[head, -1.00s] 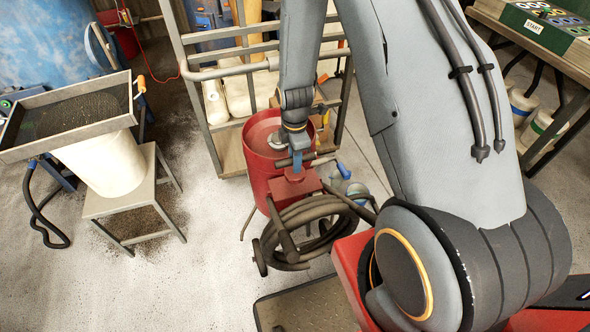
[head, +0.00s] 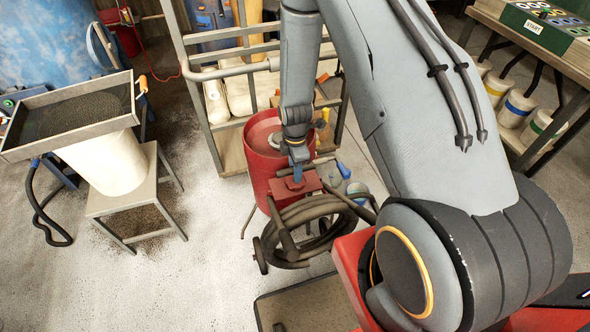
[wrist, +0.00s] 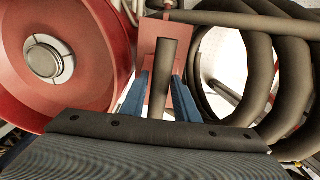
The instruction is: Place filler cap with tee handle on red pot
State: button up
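The red pot (head: 262,160) stands upright on the floor, left of centre in the head view. Its dished red top (wrist: 88,85) fills the left of the wrist view, with a round grey metal piece (wrist: 45,58) at its middle. My gripper (head: 297,178) points down over a small red plate (head: 308,184) on the near side of the pot. In the wrist view a dark bar (wrist: 162,80), which looks like the tee handle, lies between the two blue fingers. The fingers appear open around it, with narrow gaps. The cap body below the handle cannot be made out.
A coiled dark hose (head: 305,232) hangs just in front of the plate, and a dark crossbar (head: 322,160) passes close to my gripper. A metal cart (head: 232,130) stands behind the pot. A stool (head: 150,205) with a white bucket (head: 105,163) stands left.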

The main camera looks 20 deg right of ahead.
jog(key=shift+o, duration=0.9)
jog(key=shift+r, duration=0.2)
notch_tip(320, 180, up, 11)
jog(key=b, duration=0.3)
jog(key=shift+f, duration=0.15)
jog(key=s+r+m+t, duration=0.1)
jog(key=s+r+m, duration=1.2)
jog(key=r+m, duration=0.3)
jog(key=shift+s+r+m+t, duration=0.15)
jog(key=shift+r+m+t, duration=0.25)
jog(key=shift+m, duration=0.6)
